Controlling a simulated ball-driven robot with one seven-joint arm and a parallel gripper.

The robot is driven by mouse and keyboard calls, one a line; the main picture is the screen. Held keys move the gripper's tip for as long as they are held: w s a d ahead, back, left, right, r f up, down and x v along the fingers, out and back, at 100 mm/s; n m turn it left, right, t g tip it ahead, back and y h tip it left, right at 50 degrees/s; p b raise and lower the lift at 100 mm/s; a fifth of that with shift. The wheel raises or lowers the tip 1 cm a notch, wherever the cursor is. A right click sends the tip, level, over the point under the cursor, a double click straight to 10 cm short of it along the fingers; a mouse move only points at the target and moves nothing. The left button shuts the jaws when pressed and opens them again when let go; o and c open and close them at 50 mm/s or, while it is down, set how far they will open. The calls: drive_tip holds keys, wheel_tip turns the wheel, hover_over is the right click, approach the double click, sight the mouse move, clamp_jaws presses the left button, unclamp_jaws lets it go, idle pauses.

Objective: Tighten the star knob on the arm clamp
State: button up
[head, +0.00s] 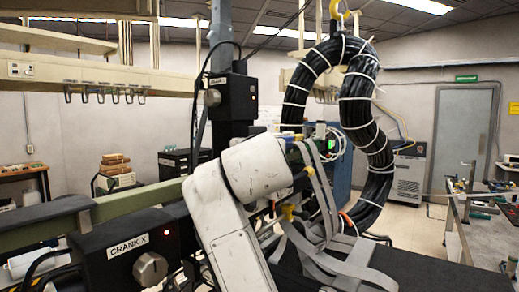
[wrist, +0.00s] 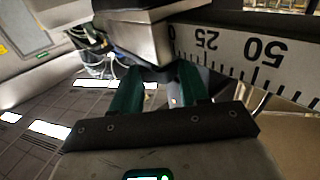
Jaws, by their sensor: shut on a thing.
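In the wrist view my gripper (wrist: 156,76) reaches up with its two green fingers to the underside of a metal clamp block (wrist: 138,42). The fingers are shut on a small dark part just below the block, which I take for the star knob (wrist: 152,73). Most of the knob is hidden by the fingers and the block, so its star shape and how tight it sits cannot be told. The block sits against a pale scale bar (wrist: 262,55) marked 25 and 50, upside down here. In the head view my white arm hides the clamp and knob.
A large loop of black banded cable (head: 360,110) hangs at the centre right of the head view. A box labelled CRANK X (head: 120,250) with a round knob stands at the lower left. A dark column (head: 232,100) rises behind my arm. A workbench (head: 480,225) stands at the right.

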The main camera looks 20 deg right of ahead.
drive_tip(key=shift+a+m+g+h, duration=0.25)
drive_tip(key=shift+m+h, duration=0.25)
drive_tip(key=shift+h, duration=0.6)
drive_tip(key=o, duration=1.1)
drive_tip(key=shift+d, duration=0.1)
drive_tip(key=shift+c, duration=0.2)
drive_tip(key=b+v, duration=0.4)
drive_tip(key=v, duration=0.6)
drive_tip(key=shift+s, duration=0.3)
drive_tip(key=shift+a, duration=0.2)
